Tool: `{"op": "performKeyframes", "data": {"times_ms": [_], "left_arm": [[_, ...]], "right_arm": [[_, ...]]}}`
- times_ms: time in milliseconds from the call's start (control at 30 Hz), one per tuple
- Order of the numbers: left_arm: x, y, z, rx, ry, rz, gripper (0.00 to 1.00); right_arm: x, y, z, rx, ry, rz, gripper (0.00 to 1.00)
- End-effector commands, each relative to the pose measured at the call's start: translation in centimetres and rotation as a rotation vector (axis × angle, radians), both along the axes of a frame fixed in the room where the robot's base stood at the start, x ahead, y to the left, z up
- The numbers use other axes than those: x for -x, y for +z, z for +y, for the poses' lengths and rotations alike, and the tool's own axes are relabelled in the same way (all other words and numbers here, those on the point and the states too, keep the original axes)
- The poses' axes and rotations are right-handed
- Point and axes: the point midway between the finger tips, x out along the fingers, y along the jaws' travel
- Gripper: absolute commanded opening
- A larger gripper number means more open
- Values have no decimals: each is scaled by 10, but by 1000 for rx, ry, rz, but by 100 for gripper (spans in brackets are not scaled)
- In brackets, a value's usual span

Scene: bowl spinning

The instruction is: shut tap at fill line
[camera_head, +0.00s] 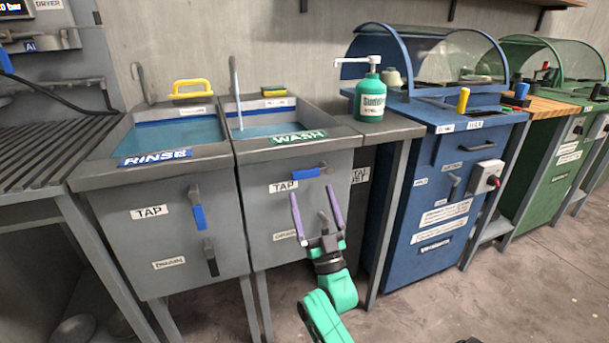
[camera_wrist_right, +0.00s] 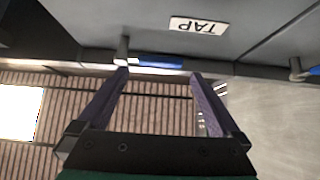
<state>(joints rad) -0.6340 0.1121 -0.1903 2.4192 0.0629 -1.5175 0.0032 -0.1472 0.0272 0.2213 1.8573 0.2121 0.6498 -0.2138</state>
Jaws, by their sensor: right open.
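The wash sink (camera_head: 243,152) holds blue water (camera_head: 262,131). A thin pale column (camera_head: 235,95) runs from its spout down to the water. My right gripper (camera_head: 313,191) is open and empty, just below and in front of this lever. In the right wrist view the blue lever (camera_wrist_right: 157,62) appears beyond and between the open fingertips (camera_wrist_right: 159,74); contact cannot be told. My left gripper is out of view.
The rinse sink (camera_head: 90,170) at left has a blue tap lever (camera_head: 199,217) hanging down and a black drain lever (camera_head: 211,262). A green soap bottle (camera_head: 369,98) stands right of the wash sink. A blue machine (camera_head: 430,190) stands further right. Floor at right front is clear.

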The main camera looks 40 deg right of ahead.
Motion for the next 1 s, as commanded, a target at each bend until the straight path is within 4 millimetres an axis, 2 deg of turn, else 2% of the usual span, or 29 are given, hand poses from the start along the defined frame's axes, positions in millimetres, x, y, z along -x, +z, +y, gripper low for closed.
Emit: {"op": "performKeyframes", "data": {"times_ms": [100,233,367,600,867,1000], "left_arm": [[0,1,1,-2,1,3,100],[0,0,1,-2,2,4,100],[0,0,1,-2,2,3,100],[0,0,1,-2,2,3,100],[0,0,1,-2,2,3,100],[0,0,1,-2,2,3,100]], "right_arm": [[-21,24,-7,2,0,-5,100],[-38,40,-13,1,1,-1,100],[-46,48,-16,0,1,2,100],[-47,48,-16,0,1,3,100],[-47,48,-16,0,1,3,1],[-47,47,-16,1,1,4,0]]}}
